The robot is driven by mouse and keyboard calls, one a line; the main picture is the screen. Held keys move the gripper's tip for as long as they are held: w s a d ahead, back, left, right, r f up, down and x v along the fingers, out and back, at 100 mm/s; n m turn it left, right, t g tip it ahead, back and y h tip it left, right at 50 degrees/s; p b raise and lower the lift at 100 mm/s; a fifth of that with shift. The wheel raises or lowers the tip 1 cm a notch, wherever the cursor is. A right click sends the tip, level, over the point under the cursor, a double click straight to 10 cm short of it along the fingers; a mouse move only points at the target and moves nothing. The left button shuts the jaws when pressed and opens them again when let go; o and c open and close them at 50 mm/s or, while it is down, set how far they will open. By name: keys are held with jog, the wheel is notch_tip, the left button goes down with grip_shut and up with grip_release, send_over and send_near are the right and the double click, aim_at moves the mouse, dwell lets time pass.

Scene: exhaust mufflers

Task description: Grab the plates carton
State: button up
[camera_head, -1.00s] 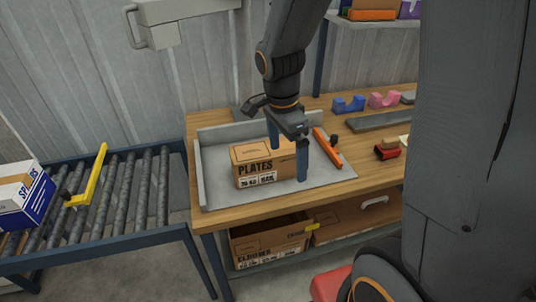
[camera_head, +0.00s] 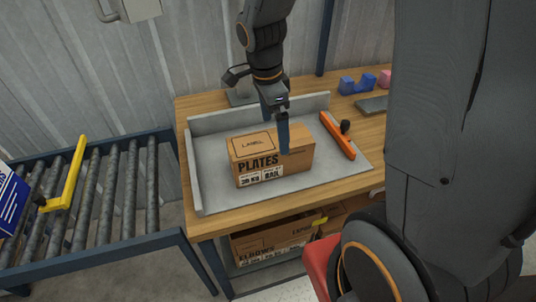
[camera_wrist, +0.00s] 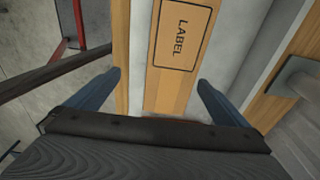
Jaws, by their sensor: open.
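The plates carton (camera_head: 258,165) is a brown box marked PLATES, sitting upright in a grey tray (camera_head: 205,198) on the wooden bench. Its top label shows in the wrist view, where the carton (camera_wrist: 172,90) lies between and beyond the fingers. My gripper (camera_head: 280,128) is open above the carton's right part. In the head view one blue finger hangs in front of the carton and the other is mostly hidden. In the wrist view the two fingers of my gripper (camera_wrist: 160,79) are spread wide, with nothing held. I cannot tell whether either finger touches the carton.
An orange-handled tool (camera_head: 338,137) lies on the tray's right side. The tray has raised walls at back and left. A roller conveyor (camera_head: 115,195) with a blue-white box (camera_head: 10,205) stands left. An elbows carton (camera_head: 275,240) sits on the shelf below.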

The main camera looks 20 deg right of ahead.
aim_at(273, 140)
jog(key=f+b, duration=0.1)
jog(key=w+f+b, duration=0.1)
jog(key=w+f, duration=0.1)
jog(key=shift+f+b, duration=0.3)
jog(key=shift+b, duration=0.1)
jog(key=shift+d+f+p, duration=0.2)
jog(key=shift+f+p, duration=0.1)
jog(key=shift+f, duration=1)
jog(key=shift+w+f+p, duration=0.15)
jog(key=shift+f+p, duration=0.65)
jog(key=shift+f, duration=1.7)
jog(key=shift+c, duration=0.4)
jog(key=c, duration=1.8)
